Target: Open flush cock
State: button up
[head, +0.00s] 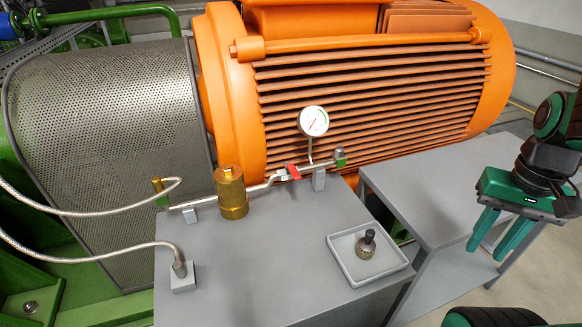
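A thin metal pipe (255,187) runs across the grey table's back part. A small valve with a red lever (293,171) sits on it, left of a round white gauge (314,121). The lever appears to lie roughly along the pipe. A green-bodied fitting (339,157) ends the pipe at the right, and a brass fitting (158,190) stands at its left end. No label shows which part is the flush cock. My gripper (487,253) is at the far right, pointing down, its green fingers apart and empty, well away from the pipe.
A brass cylinder (231,193) stands on the pipe line. A shallow grey tray (343,262) holds a small dark-topped metal part (367,244). Braided hoses (90,211) come in from the left. A large orange motor (370,80) stands behind. A second grey table (440,180) is at right.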

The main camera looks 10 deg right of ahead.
aim_at(295, 173)
jog(key=u, duration=0.3)
jog(key=k, duration=1)
jog(key=z, duration=0.4)
jog(key=i, duration=0.45)
